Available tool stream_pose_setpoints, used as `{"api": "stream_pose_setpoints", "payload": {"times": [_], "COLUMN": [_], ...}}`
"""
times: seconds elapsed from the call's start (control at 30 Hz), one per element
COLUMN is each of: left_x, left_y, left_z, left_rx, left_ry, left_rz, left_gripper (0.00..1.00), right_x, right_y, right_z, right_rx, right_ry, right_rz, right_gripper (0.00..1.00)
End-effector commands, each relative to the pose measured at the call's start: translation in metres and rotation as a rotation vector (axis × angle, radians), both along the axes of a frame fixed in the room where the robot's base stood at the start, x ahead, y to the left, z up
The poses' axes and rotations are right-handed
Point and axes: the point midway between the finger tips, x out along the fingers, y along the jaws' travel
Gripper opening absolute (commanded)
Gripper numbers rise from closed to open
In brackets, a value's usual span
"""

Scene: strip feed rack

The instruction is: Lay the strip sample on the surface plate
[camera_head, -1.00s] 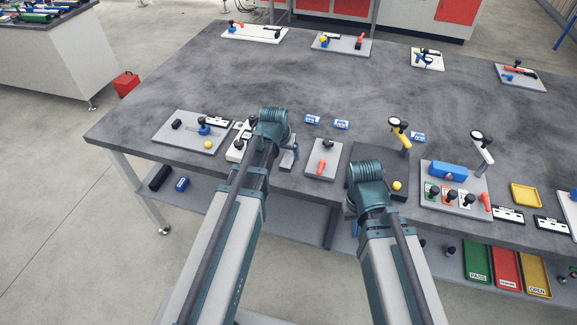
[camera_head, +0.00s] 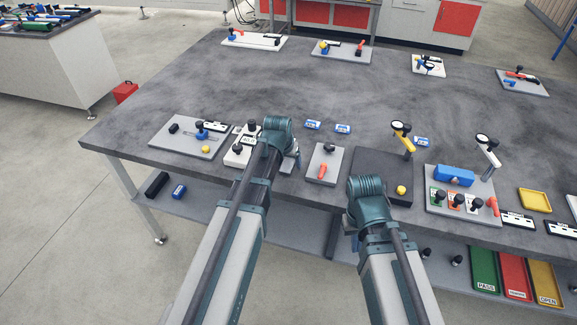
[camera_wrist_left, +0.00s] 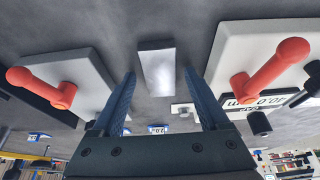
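A plain grey rectangular block (camera_wrist_left: 156,66), which I take as the strip sample, lies between two fixtures in the left wrist view. My left gripper (camera_wrist_left: 160,76) is open, its two blue fingers apart on either side of the block, not closed on it. In the head view my left gripper (camera_head: 278,148) hangs over the front of the bench and mostly hides this spot. The dark square plate (camera_head: 372,167), likely the surface plate, is to the right, with a yellow-topped dial stand (camera_head: 402,137). My right gripper (camera_head: 357,222) is at the bench's front edge; its fingers are hidden.
A grey fixture with a red handle (camera_head: 326,165) stands between the block and dark plate. A white GAP-labelled fixture (camera_head: 243,148) is on the other side. A grey board with blue box (camera_head: 454,175) stands right of the plate. The bench middle (camera_head: 300,80) is clear.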

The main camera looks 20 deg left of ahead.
Motion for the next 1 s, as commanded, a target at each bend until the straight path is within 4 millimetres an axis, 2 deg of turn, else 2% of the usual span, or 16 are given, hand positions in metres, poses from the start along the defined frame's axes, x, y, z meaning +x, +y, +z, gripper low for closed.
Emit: {"api": "stream_pose_setpoints", "payload": {"times": [0.03,0.07,0.4,1.0], "left_x": [0.0,0.0,-0.0001,0.0001], "left_y": [0.0,0.0,0.0,-0.0001], "left_z": [0.0001,0.0001,0.0001,0.002], "left_rx": [0.0,0.0,0.0,0.0], "left_ry": [0.0,0.0,0.0,-0.001], "left_rz": [0.0,0.0,0.0,0.0], "left_gripper": [0.67,0.62,0.0,0.0], "right_x": [0.0,0.0,0.0,0.0], "right_y": [0.0,0.0,0.0,0.0], "right_z": [0.0001,0.0001,0.0001,0.002], "right_rx": [0.0,0.0,0.0,0.0], "right_ry": [0.0,0.0,0.0,0.0], "right_rz": [0.0,0.0,0.0,0.0], "right_gripper": [0.0,0.0,0.0,0.0]}}
